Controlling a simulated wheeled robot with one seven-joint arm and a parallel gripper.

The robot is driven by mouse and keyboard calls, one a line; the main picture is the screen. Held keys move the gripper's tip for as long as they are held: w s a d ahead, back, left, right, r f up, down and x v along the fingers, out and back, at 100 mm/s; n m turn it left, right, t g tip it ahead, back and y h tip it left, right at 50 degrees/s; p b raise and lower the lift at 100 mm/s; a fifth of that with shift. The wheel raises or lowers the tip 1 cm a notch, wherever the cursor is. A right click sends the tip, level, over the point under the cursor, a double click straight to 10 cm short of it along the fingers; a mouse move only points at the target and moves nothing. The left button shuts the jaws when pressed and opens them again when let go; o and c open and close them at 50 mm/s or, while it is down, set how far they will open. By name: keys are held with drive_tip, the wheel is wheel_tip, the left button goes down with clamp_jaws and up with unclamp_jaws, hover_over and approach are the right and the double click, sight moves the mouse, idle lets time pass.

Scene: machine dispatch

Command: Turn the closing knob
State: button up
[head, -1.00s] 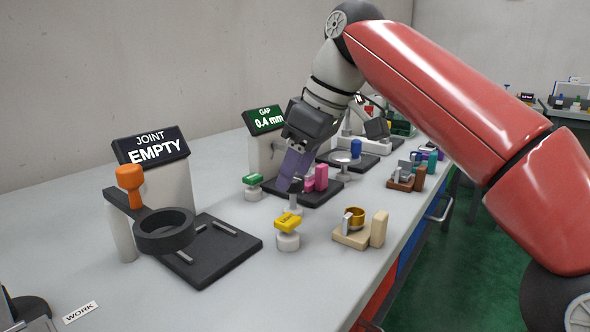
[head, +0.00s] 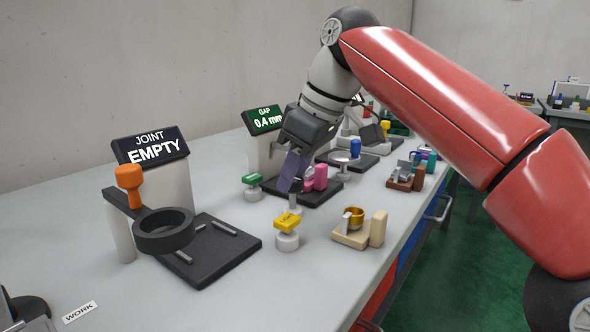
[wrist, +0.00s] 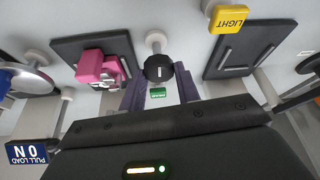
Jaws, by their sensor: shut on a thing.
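The closing knob (wrist: 158,69) is a round black knob with a white mark, on a pale post. In the wrist view it sits between the two purple fingertips of my gripper (wrist: 157,82). In the head view my gripper (head: 291,188) points down at the knob's pale post (head: 295,203) and hides most of the knob. My gripper is shut on the knob. The display (head: 264,119) behind it reads GAP 0.4 mm. A pink block fixture (head: 316,178) stands on the dark plate just right of the gripper.
A green button (head: 252,179) stands left of the gripper and a yellow LIGHT button (head: 287,223) in front. A beige holder with a brass ring (head: 355,214) is at the front right. The black ring stand (head: 165,232) and the JOINT EMPTY display (head: 151,146) are to the left.

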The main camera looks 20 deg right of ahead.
drive_tip(key=shift+m, duration=0.3)
drive_tip(key=m+h, duration=0.1)
drive_tip(key=m, duration=0.1)
drive_tip(key=shift+m+t, duration=0.3)
drive_tip(key=shift+m, duration=0.1)
drive_tip(key=m+h, duration=0.1)
drive_tip(key=m, duration=0.3)
drive_tip(key=shift+t+h+b, duration=0.3)
drive_tip(key=shift+t+h, duration=0.1)
drive_tip(key=m, duration=0.2)
drive_tip(key=m+h, duration=0.1)
drive_tip(key=m, duration=0.1)
drive_tip(key=shift+a+h, duration=0.15)
drive_tip(key=shift+h, duration=0.15)
drive_tip(key=m+h, duration=0.1)
drive_tip(key=m, duration=0.2)
drive_tip(key=shift+m+g, duration=0.3)
drive_tip(key=shift+g, duration=0.1)
drive_tip(key=m, duration=0.2)
drive_tip(key=m+g+h, duration=0.1)
drive_tip(key=m, duration=0.2)
drive_tip(key=shift+w+a+h+p, duration=0.1)
drive_tip(key=shift+a+h+p, duration=0.05)
drive_tip(key=shift+h+p, duration=0.15)
drive_tip(key=m+g, duration=0.1)
drive_tip(key=m, duration=0.2)
drive_tip(key=m+g+h, duration=0.1)
drive_tip(key=m, duration=0.2)
drive_tip(key=shift+m+g, duration=0.3)
drive_tip(key=shift+m, duration=0.1)
